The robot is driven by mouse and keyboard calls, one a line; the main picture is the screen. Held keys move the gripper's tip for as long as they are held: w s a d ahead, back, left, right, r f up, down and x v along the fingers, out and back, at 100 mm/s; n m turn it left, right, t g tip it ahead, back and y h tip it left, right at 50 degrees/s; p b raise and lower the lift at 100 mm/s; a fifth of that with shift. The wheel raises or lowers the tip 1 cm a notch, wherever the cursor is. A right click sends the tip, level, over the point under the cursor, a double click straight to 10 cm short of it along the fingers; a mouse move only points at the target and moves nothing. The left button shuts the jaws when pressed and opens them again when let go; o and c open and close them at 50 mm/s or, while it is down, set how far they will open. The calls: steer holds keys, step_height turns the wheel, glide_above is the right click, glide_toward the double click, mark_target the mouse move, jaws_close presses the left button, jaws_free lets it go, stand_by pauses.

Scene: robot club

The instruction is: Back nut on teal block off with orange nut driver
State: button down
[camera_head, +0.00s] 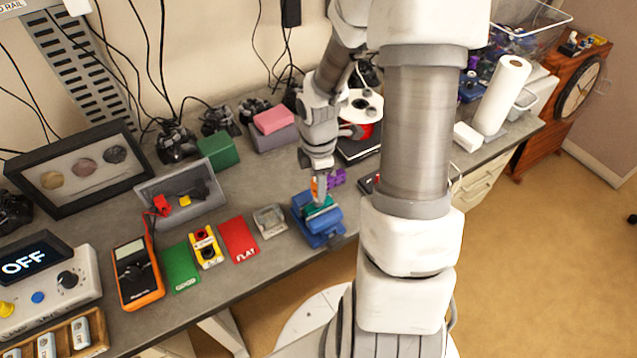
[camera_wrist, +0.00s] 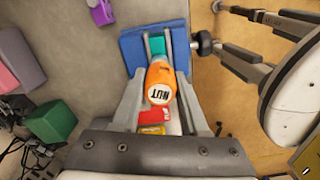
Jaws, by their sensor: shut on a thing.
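An orange nut driver (camera_wrist: 160,82) with a white end cap marked NUT is held between the fingers of my gripper (camera_wrist: 160,102) in the wrist view. The teal block (camera_wrist: 154,46) sits in a blue vise (camera_wrist: 133,50), just beyond the driver. In the head view my gripper (camera_head: 318,183) points down over the blue vise (camera_head: 322,228), with a little orange of the driver (camera_head: 314,186) showing. The teal block (camera_head: 316,208) is partly covered there. The nut and the driver's tip are hidden, so I cannot tell whether they touch.
A purple object (camera_head: 336,178) stands just behind the vise. A small grey tray (camera_head: 270,220), a red FLAT mat (camera_head: 239,240), a yellow device (camera_head: 206,248) and a green GOOD mat (camera_head: 181,268) lie left of it. The bench's front edge is close to the vise.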

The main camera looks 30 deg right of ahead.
steer(key=n+p, duration=0.2)
steer(key=n, duration=0.1)
steer(key=shift+r, duration=0.1)
steer(key=shift+n, duration=0.8)
steer(key=n, duration=0.4)
steer(key=c, duration=1.1)
jaws_free()
steer(key=shift+n, duration=0.3)
jaws_close()
steer(key=shift+r, duration=3.4)
